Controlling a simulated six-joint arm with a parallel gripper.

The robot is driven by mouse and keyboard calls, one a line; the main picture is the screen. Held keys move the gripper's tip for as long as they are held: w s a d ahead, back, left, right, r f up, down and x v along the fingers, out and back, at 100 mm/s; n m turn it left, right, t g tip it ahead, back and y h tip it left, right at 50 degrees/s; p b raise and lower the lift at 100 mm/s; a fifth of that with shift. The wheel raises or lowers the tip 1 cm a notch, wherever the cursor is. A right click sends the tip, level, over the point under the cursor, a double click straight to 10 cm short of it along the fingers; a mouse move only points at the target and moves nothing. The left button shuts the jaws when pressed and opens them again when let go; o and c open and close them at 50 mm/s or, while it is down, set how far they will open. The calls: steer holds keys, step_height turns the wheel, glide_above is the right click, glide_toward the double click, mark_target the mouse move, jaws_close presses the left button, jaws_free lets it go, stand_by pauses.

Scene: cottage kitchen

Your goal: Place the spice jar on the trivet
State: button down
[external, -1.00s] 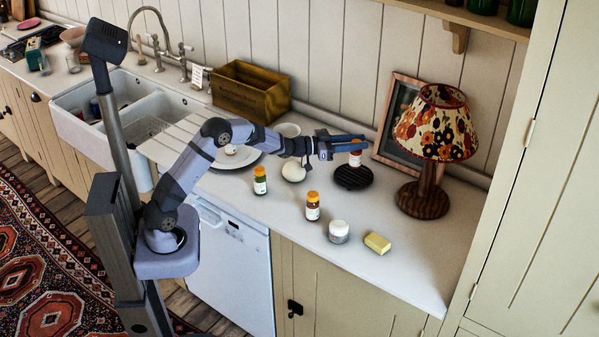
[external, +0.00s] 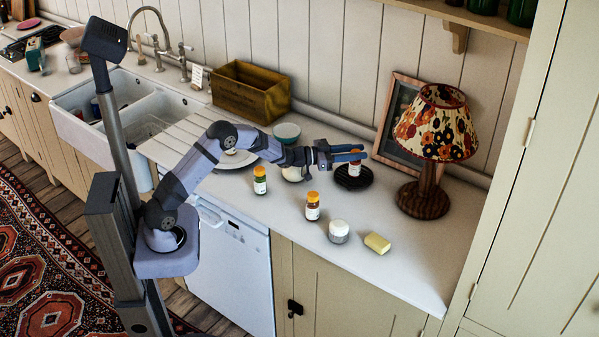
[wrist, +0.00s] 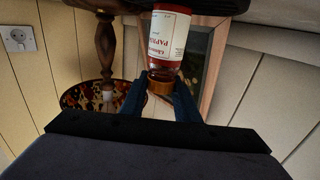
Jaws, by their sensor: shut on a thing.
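The spice jar (external: 355,168) has red contents, a white label and an orange-brown cap. In the wrist view the jar (wrist: 167,38) appears upside down, its label reading paprika. My gripper (external: 358,156) is shut on the jar near its cap, with one finger on each side in the wrist view (wrist: 160,88). The round black trivet (external: 342,182) lies directly below the jar, its dark edge showing in the wrist view (wrist: 215,6). The jar looks upright, at or just above the trivet; I cannot tell whether its base touches.
A lamp with a floral shade (external: 437,125) and a leaning picture frame (external: 391,150) stand close right of the trivet. Two other jars, one green (external: 260,181) and one orange (external: 312,206), a white-lidded pot (external: 338,231) and a yellow block (external: 377,243) stand nearer the front.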

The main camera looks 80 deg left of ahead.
steer(key=c, duration=1.4)
jaws_free()
steer(key=shift+o, duration=0.2)
steer(key=shift+r, duration=0.15)
steer(key=shift+s, duration=0.5)
step_height(320, 180, up, 7)
steer(key=s+b, duration=0.2)
